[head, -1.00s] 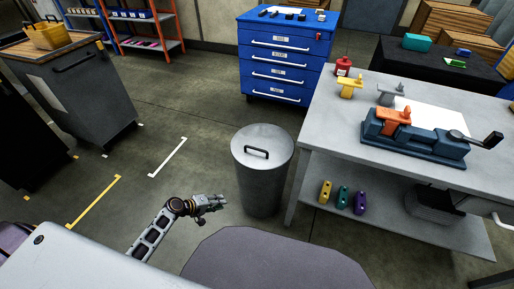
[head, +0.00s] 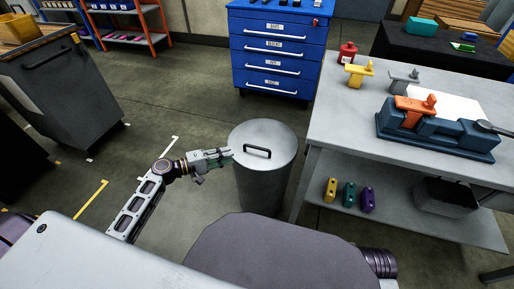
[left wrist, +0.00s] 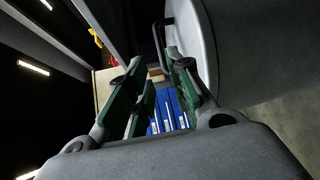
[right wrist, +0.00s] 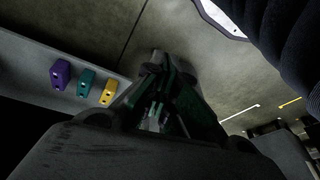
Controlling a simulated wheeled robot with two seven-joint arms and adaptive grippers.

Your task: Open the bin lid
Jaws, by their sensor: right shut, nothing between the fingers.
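The grey metal bin (head: 262,186) stands on the floor left of the workbench. Its round lid (head: 278,138) lies flat on top, with a black bar handle (head: 257,149). My left gripper (head: 229,155) is at the lid's left rim, at about lid height, short of the handle. In the left wrist view its fingers (left wrist: 154,72) are apart with nothing held; the lid (left wrist: 192,35) and handle (left wrist: 157,42) show just past the fingertips. My right gripper (right wrist: 157,75) shows only in the right wrist view, with its fingers together and empty, away from the bin.
The workbench (head: 345,135) stands close on the bin's right, with colored blocks (head: 349,195) on its lower shelf and a blue vise (head: 440,140) on top. A blue drawer cabinet (head: 275,50) stands behind. The floor left of the bin is open.

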